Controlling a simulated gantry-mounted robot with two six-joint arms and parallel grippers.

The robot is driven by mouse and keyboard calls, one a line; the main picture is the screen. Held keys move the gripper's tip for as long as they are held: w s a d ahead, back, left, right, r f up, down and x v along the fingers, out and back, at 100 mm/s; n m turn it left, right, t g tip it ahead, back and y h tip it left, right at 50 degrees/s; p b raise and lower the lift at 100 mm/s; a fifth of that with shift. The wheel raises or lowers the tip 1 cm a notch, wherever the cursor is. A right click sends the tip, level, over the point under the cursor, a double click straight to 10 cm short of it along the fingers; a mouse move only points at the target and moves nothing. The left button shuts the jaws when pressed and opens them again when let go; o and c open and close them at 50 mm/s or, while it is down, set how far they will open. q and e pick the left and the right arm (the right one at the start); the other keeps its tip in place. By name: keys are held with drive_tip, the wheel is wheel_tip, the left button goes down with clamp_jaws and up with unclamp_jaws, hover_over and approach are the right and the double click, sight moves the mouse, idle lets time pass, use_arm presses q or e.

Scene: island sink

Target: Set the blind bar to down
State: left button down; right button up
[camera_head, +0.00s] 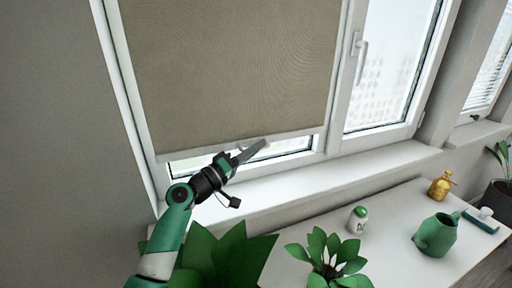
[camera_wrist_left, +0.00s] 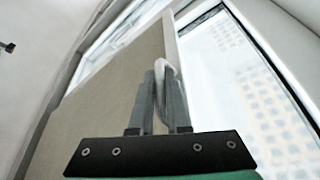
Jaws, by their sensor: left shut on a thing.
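The beige roller blind (camera_head: 225,70) hangs over the left window and covers most of its pane. Its white blind bar (camera_head: 295,134) runs along the bottom edge, with a narrow strip of glass showing beneath it. My left gripper (camera_head: 256,148) is at the middle of the bar. In the left wrist view its fingers (camera_wrist_left: 163,85) are shut around a white loop-shaped pull (camera_wrist_left: 161,66) at the blind's edge. The fingers hide part of the pull. My right gripper is in neither view.
A white sill (camera_head: 290,182) runs below the window. On the counter stand leafy plants (camera_head: 328,258), a green-lidded jar (camera_head: 357,219), a green watering can (camera_head: 437,235) and a gold bottle (camera_head: 440,186). A window handle (camera_head: 361,50) is at the right.

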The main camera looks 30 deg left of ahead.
use_arm(q)
wheel_tip(320, 180, down, 6)
drive_tip(key=b, duration=0.3)
drive_tip(key=shift+r, duration=0.15)
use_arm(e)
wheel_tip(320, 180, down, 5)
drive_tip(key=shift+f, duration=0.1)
use_arm(q)
drive_tip(key=c, duration=0.9)
unclamp_jaws()
drive_tip(key=shift+r, duration=0.1)
drive_tip(key=p+v, duration=0.3)
drive_tip(key=v, duration=0.8)
drive_tip(key=shift+s+a, duration=0.2)
drive_tip(key=shift+s, duration=0.1)
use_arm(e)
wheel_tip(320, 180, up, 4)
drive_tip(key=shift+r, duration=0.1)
